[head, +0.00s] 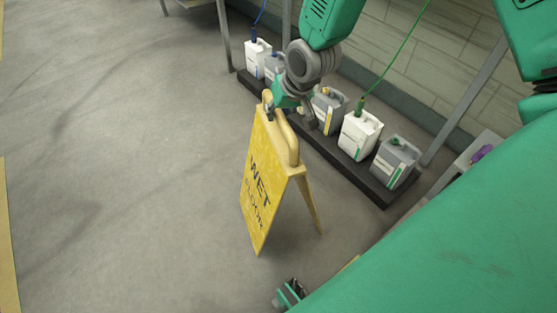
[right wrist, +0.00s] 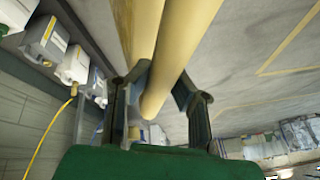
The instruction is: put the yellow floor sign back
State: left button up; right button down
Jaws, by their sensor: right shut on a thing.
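The yellow floor sign (head: 262,185) shows in the middle of the head view, upright with its two panels spread and the word WET on its face. My right gripper (head: 288,109) reaches in from above and is shut on its looped top handle. In the right wrist view the yellow handle (right wrist: 155,95) runs between the two dark fingers of this gripper (right wrist: 162,82). I cannot tell whether the sign's feet touch the floor. A small green and dark part at the bottom edge of the head view looks like my left gripper (head: 290,294); its fingers are not clear.
Several white and grey jugs (head: 360,135) stand in a row on a dark low platform (head: 367,185) along the wall, close behind the sign. Metal posts (head: 224,35) rise near them. The grey floor (head: 120,150) to the left is clear, with yellow lines (head: 8,240) at its edge.

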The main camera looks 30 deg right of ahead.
aim_at(279, 136)
jog(key=shift+w+d+f+m, duration=0.2)
jog(key=shift+w+d, duration=0.25)
jog(key=shift+w, duration=0.05)
jog(key=shift+w+d+f+m, duration=0.2)
jog(key=shift+w+d, duration=0.25)
jog(key=shift+w+d+f+b, duration=0.15)
jog(key=shift+f+b, duration=0.1)
jog(key=shift+b, duration=0.05)
notch_tip(279, 136, down, 6)
jog(key=b, duration=0.2)
jog(key=shift+b, duration=0.3)
notch_tip(279, 136, down, 4)
jog(key=shift+r+b, duration=0.25)
jog(key=shift+b, duration=0.45)
jog(key=c, duration=1.5)
grip_release()
jog(key=shift+f, duration=0.15)
jog(key=shift+o, duration=0.2)
